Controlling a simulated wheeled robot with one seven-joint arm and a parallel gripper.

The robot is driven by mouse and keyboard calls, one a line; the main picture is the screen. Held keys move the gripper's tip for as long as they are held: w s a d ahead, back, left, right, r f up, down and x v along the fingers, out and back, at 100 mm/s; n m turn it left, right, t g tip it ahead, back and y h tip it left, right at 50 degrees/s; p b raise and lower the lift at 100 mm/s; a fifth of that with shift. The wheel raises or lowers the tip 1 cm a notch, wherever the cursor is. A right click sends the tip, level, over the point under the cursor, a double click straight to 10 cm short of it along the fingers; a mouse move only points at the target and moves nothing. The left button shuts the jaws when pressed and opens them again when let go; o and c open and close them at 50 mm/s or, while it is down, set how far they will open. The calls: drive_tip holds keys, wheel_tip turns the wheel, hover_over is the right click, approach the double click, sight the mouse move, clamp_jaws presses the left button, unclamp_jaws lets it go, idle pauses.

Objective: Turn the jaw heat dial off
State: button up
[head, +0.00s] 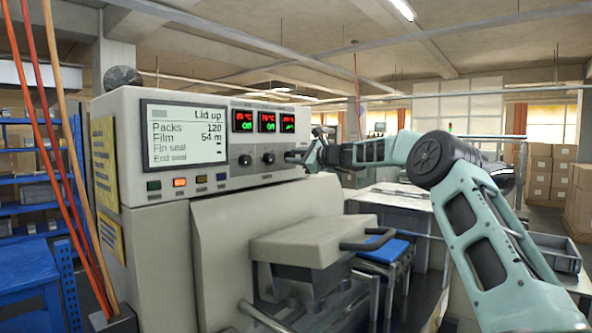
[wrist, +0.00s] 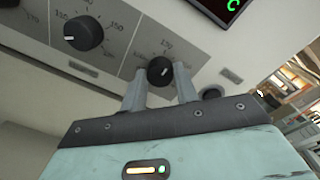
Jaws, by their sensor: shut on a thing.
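The rightmost black heat dial (wrist: 160,70) sits on the machine's grey control strip, with a scale printed around it. My gripper (wrist: 159,88) has one finger on each side of this dial and is shut on it. The dial's white mark faces to the lower right in the wrist view. The dial names are too small to read, so I cannot confirm which is jaw heat.
Two other dials, the left one (head: 247,160) and the middle one (head: 268,158), sit under displays reading green "Off". The screen (head: 185,133) reads "Lid up". A small dark round part (wrist: 211,93) is right of the gripped dial. A grey housing (head: 300,243) juts out below.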

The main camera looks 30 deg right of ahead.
drive_tip(key=n+b, duration=0.4)
drive_tip(key=n, duration=0.4)
drive_tip(key=n+h+b, duration=0.1)
drive_tip(key=n+b, duration=0.4)
drive_tip(key=n, duration=0.2)
drive_tip(key=n+b, duration=0.5)
drive_tip(key=n, duration=0.3)
drive_tip(key=shift+a+f+n+t, duration=0.15)
drive_tip(key=shift+f+n+t, duration=0.15)
drive_tip(key=shift+f+t, duration=0.1)
idle(0.4)
drive_tip(key=o, duration=1)
drive_tip(key=shift+c, duration=0.2)
drive_tip(key=shift+s, duration=0.1)
